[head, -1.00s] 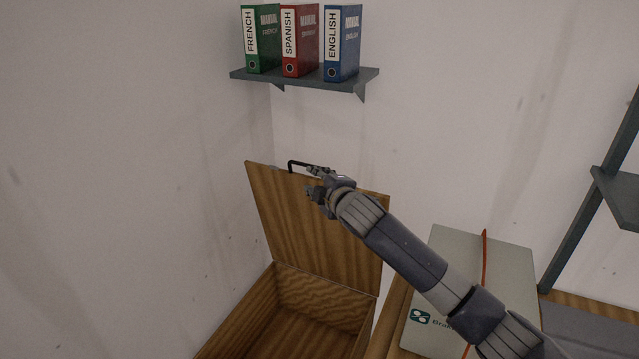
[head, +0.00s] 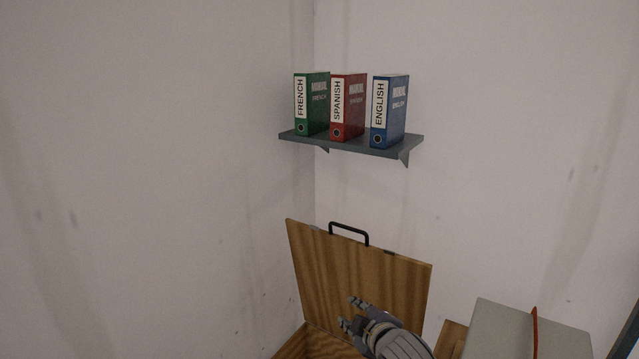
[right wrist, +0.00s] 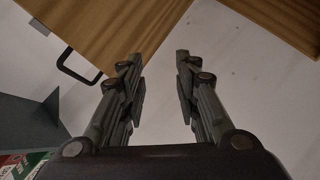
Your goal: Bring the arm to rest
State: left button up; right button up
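My right gripper (head: 350,311) is in front of the raised wooden lid (head: 310,262) in the head view, low in the picture and below the lid's black handle (head: 349,234). In the right wrist view the right gripper (right wrist: 160,88) has its two fingers apart with nothing between them. The handle (right wrist: 77,66) shows there to the left of the fingers, apart from them. The lid stands open, tilted up. My left gripper is in neither view.
The wooden box (head: 327,345) below the lid is mostly out of view. A dark shelf (head: 351,143) with French, Spanish and English manuals is on the wall above. A grey case (head: 505,335) with an orange strip stands at the lower right.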

jog(key=s+d+f+m+g+h, duration=0.1)
jog(key=s+d+f+m+g, duration=0.15)
jog(key=s+f, duration=0.55)
jog(key=s+d+f+m+g, duration=0.1)
jog(key=s+f+m+g, duration=0.2)
jog(key=s, duration=0.8)
jog(key=s+d+f+m+g+h, duration=0.1)
jog(key=s+d+f+m, duration=0.2)
jog(key=s, duration=0.7)
jog(key=s+d+m+g+h, duration=0.1)
jog(key=s+d+m+g, duration=0.3)
jog(key=s, duration=0.6)
jog(key=s+f+b, duration=0.3)
jog(key=f, duration=2.8)
jog(key=s+d+f+n+b, duration=0.1)
jog(key=s+d+f+b, duration=0.1)
jog(key=s+f, duration=1.4)
jog(key=shift+s+d+f+b, duration=0.25)
jog(key=shift+d+f+b, duration=0.15)
jog(key=shift+d+f, duration=0.4)
jog(key=shift+r+g, duration=0.1)
jog(key=shift+g, duration=0.15)
